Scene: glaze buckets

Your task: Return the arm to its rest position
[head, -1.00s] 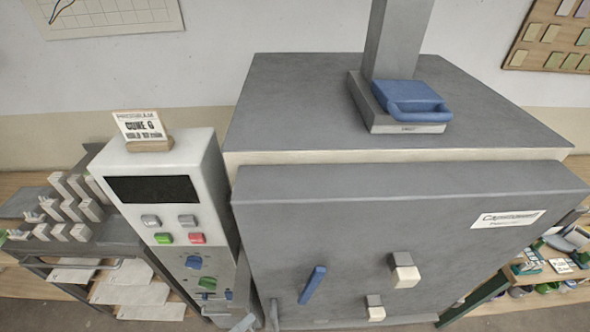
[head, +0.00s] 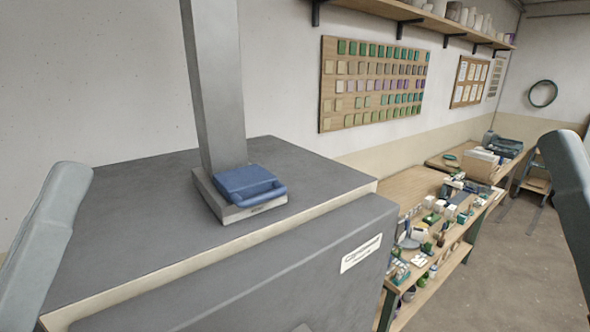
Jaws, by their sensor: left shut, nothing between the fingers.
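A grey-blue part of my left arm (head: 45,235) rises along the left edge of the head view, beside the kiln (head: 130,215). My left gripper is shut and holds nothing; its fingertips cannot be made out clearly. A similar part of my right arm (head: 572,195) stands upright at the right edge. My right gripper is outside the frame. Neither arm part visibly holds anything.
The large grey kiln fills the lower left. A grey column with a blue handled piece (head: 247,184) stands on it. To the right, a wooden shelf bench (head: 405,185) carries many small items. A tile board (head: 372,85) hangs behind. Bare floor (head: 515,265) lies at lower right.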

